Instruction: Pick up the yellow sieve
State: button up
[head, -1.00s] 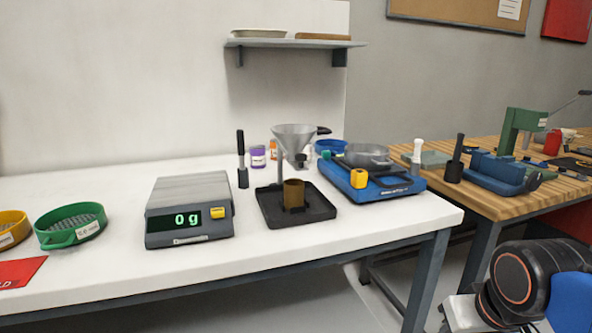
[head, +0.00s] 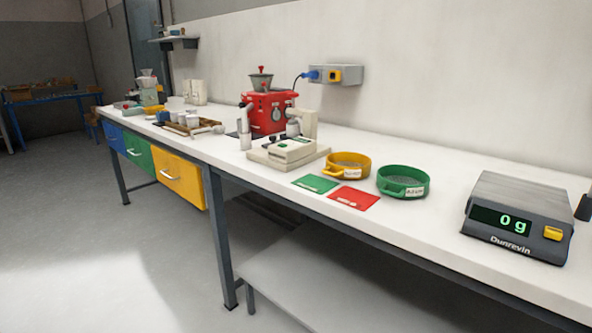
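The yellow sieve (head: 347,165) is a shallow round pan with a mesh bottom and a white label on its front. It sits flat on the white bench, right of the red machine and just left of the green sieve (head: 403,181). My gripper is not visible in the head view now.
A green card (head: 315,184) and a red card (head: 353,197) lie in front of the sieves. A beige device (head: 289,151) and a red machine (head: 268,108) stand to the left. A scale (head: 516,215) reading 0 g is at right. The floor (head: 120,260) in front is clear.

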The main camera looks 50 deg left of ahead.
aim_at(350, 165)
jog(key=u, duration=1.45)
jog(key=z, duration=1.85)
jog(key=u, duration=1.9)
